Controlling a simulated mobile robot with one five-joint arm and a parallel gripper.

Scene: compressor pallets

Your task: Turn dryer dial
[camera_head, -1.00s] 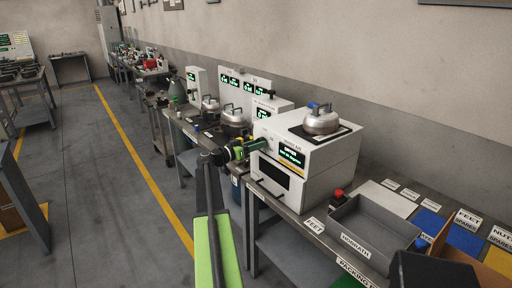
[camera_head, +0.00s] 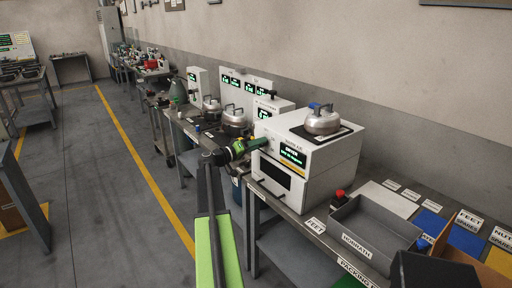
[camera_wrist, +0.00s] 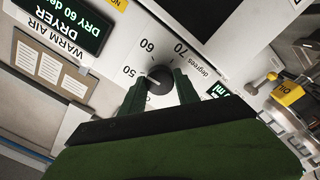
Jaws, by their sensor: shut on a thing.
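The dryer (camera_head: 308,150) is a white box on the bench, with a lit display reading DRYER. Its dial (camera_wrist: 160,76) is a dark round knob in the wrist view, with marks 50, 60 and 70 degrees around it. The display (camera_wrist: 68,22) there reads "DRY 60 deg" in part. My gripper (camera_wrist: 160,90) has its green fingers on either side of the dial and is shut on it. In the head view my gripper (camera_head: 262,143) reaches the dryer's left front; the dial is hidden there.
A metal pot-like part (camera_head: 322,120) sits on a dark mat on top of the dryer. Other instruments (camera_head: 268,105) stand behind on the left. The floor aisle is clear.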

